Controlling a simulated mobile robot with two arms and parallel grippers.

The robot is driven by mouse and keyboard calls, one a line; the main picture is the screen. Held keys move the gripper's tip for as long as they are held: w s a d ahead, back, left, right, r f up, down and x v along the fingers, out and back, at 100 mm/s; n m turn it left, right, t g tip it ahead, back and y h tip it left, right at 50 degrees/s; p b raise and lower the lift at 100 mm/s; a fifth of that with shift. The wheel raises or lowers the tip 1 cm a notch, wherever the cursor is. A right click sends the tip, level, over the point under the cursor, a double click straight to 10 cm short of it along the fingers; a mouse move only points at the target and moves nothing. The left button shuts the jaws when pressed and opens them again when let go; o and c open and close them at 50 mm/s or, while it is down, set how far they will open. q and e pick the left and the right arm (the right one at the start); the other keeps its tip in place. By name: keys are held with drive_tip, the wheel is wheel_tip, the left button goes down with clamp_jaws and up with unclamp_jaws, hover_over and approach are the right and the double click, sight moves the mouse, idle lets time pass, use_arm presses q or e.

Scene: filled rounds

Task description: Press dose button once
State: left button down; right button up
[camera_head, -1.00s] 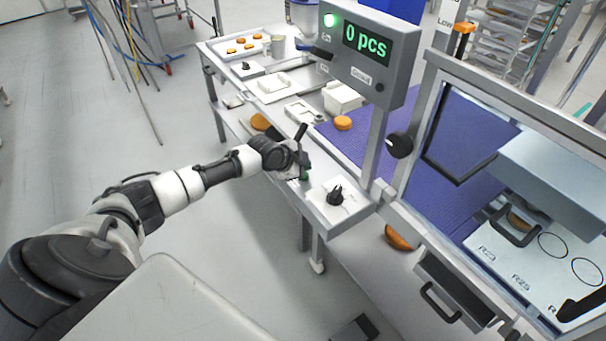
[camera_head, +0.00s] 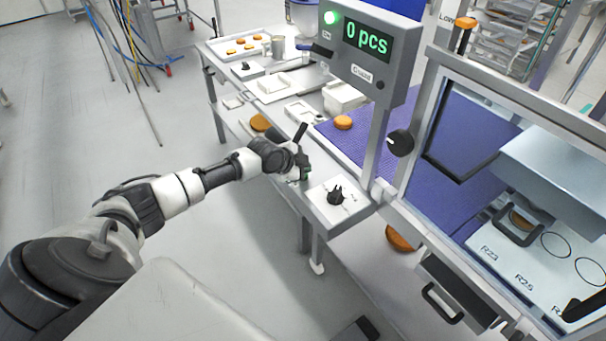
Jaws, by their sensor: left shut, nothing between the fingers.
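My left gripper (camera_head: 303,170) is shut and empty, with its tips low at the near edge of the line, just left of the white control plate. A small dark green piece (camera_head: 305,175) shows right at its tips. I cannot tell whether this is the dose button or whether the fingers touch it. The grey display box (camera_head: 397,68) above reads "0 pcs" in green and has a lit green lamp (camera_head: 330,18). My right gripper is not in view.
A white control plate (camera_head: 322,210) with a black knob (camera_head: 336,196) is just right of the gripper. A purple belt (camera_head: 350,150) carries an orange-brown round (camera_head: 343,122). A framed clear guard (camera_head: 480,100) stands at the right.

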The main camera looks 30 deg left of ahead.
use_arm(q)
drive_tip(key=shift+f, duration=0.35)
drive_tip(key=shift+r, duration=0.1)
idle(0.5)
drive_tip(key=shift+r+p, duration=0.45)
drive_tip(key=shift+r, duration=0.45)
wheel_tip(320, 180, up, 5)
drive_tip(key=p, duration=0.4)
idle(0.5)
